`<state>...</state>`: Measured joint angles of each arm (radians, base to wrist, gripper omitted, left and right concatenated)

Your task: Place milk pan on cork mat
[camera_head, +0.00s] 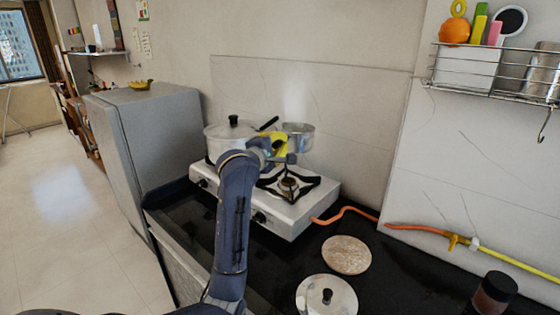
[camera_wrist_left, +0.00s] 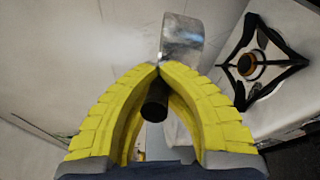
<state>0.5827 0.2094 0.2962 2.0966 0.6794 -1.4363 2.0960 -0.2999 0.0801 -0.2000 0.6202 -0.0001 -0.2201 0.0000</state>
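The milk pan (camera_head: 301,137) is a small silver pan over the back of the stove; it also shows at the top of the left wrist view (camera_wrist_left: 184,38). My left gripper (camera_head: 279,144) has yellow fingers, and in the left wrist view its tips (camera_wrist_left: 158,70) meet around the pan's handle, with the dark handle end (camera_wrist_left: 155,104) between the fingers. I cannot tell whether the pan is raised off the stove. The round tan cork mat (camera_head: 346,255) lies bare on the black counter in front of the stove. My right gripper is not in view.
A white lidded pot (camera_head: 228,136) stands on the left of the white stove (camera_head: 296,210). The right burner (camera_head: 288,184) is empty. A round lid (camera_head: 327,296) lies near the mat, a dark jar (camera_head: 494,293) at right. An orange hose (camera_head: 345,212) runs behind the mat.

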